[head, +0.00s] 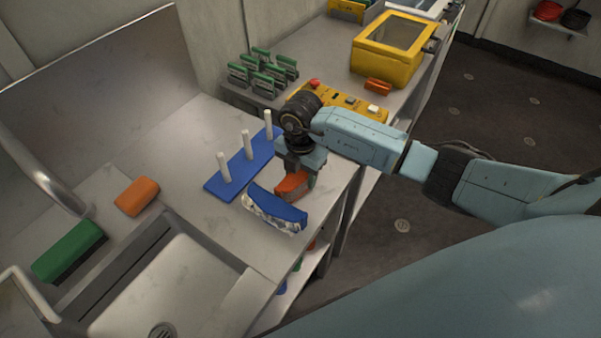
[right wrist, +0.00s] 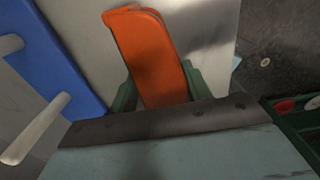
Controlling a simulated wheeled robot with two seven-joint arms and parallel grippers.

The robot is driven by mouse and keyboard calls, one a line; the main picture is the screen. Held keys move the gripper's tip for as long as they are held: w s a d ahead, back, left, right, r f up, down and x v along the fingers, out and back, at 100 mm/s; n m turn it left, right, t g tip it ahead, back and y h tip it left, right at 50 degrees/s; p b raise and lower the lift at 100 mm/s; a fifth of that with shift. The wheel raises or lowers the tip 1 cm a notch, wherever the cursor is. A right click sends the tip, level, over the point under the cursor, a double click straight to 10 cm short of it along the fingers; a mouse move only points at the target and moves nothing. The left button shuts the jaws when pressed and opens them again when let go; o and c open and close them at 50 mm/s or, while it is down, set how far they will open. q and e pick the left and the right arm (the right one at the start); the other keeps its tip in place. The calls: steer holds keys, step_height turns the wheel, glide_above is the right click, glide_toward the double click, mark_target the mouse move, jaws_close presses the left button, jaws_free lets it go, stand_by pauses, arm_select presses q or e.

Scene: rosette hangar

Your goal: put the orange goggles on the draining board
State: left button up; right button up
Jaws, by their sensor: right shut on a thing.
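My right gripper (head: 298,180) is shut on the orange goggles (head: 290,187), pointing down over the counter's right edge. In the right wrist view the orange goggles (right wrist: 150,55) sit between the green fingers of the gripper (right wrist: 162,88). I cannot tell whether they touch the counter. The draining board (head: 238,170), a blue base with three white upright pegs, lies just left of the gripper. Its edge and pegs also show in the right wrist view (right wrist: 60,65). My left gripper is not in view.
Blue goggles (head: 277,207) lie on the counter (head: 185,150) close beside the orange ones. A sink (head: 165,290), an orange block (head: 137,196) and a green block (head: 68,250) are at left. A yellow control box (head: 350,101) and green racks (head: 262,72) stand behind.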

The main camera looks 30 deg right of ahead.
steer(key=shift+f, duration=0.2)
steer(key=o, duration=1)
step_height(320, 180, up, 12)
steer(key=shift+r, duration=0.25)
